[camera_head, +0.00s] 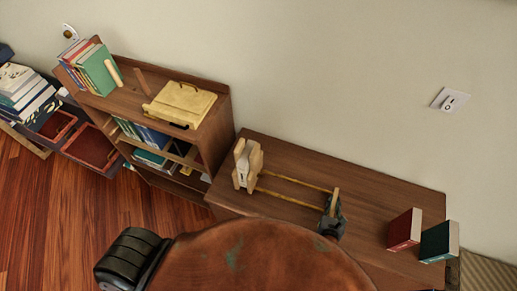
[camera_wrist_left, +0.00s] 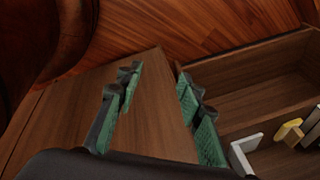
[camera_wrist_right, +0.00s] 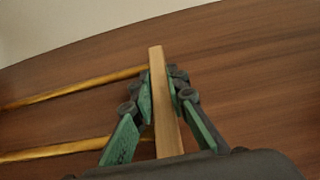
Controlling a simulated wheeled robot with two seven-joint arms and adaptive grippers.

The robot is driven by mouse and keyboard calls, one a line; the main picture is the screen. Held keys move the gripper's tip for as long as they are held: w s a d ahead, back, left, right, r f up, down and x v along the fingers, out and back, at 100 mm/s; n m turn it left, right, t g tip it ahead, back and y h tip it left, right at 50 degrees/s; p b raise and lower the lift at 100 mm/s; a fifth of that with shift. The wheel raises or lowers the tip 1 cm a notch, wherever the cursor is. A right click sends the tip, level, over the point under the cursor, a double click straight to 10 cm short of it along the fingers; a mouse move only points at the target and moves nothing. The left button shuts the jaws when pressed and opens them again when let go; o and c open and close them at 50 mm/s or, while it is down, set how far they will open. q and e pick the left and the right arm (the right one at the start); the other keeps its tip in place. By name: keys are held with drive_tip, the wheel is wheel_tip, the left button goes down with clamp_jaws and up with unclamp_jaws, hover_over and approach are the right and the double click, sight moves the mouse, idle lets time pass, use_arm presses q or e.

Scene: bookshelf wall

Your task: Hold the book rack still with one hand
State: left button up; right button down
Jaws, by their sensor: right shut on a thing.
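The book rack stands on the brown desk; its two brass rods run from a light wooden left end (camera_head: 247,166) to a slim wooden upright (camera_head: 335,201) at the right. My right gripper (camera_head: 332,213) is at that upright. In the right wrist view the upright (camera_wrist_right: 164,110) stands between the green-padded fingers of my right gripper (camera_wrist_right: 165,82), which are shut on it. Both rods (camera_wrist_right: 75,88) run off to the left there. My left gripper (camera_wrist_left: 159,78) is open and empty in the left wrist view, with wood surfaces below; I cannot make it out in the head view.
A red book (camera_head: 404,230) and a green book (camera_head: 439,241) stand on the desk's right. A low bookshelf (camera_head: 215,120) with books and a yellow box (camera_head: 180,104) adjoins the desk's left. A large rounded brown surface (camera_head: 250,260) blocks the near side. The desk between rack and books is clear.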

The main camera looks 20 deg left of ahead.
use_arm(q)
drive_tip(key=w+a+r+m+t+y, duration=0.25)
drive_tip(key=w+r, duration=0.25)
drive_tip(key=r, duration=0.7)
drive_tip(key=w+a+r+m+t+y, duration=0.15)
drive_tip(key=w+r+m, duration=0.35)
drive_tip(key=r, duration=0.7)
drive_tip(key=w+a+r+m+t+y, duration=0.1)
drive_tip(key=w+a+r+m+t, duration=0.15)
drive_tip(key=w+r, duration=0.65)
drive_tip(key=m+t+h, duration=0.6)
drive_tip(key=m+t, duration=0.2)
drive_tip(key=m, duration=1.2)
approach(255, 152)
drive_tip(key=w, duration=0.3)
drive_tip(key=w+f, duration=0.1)
drive_tip(key=w, duration=0.6)
drive_tip(key=shift+w+a+f, duration=0.25)
drive_tip(key=shift+w+f, duration=0.1)
drive_tip(key=shift+w, duration=0.05)
drive_tip(key=shift+c, duration=0.4)
clamp_jaws()
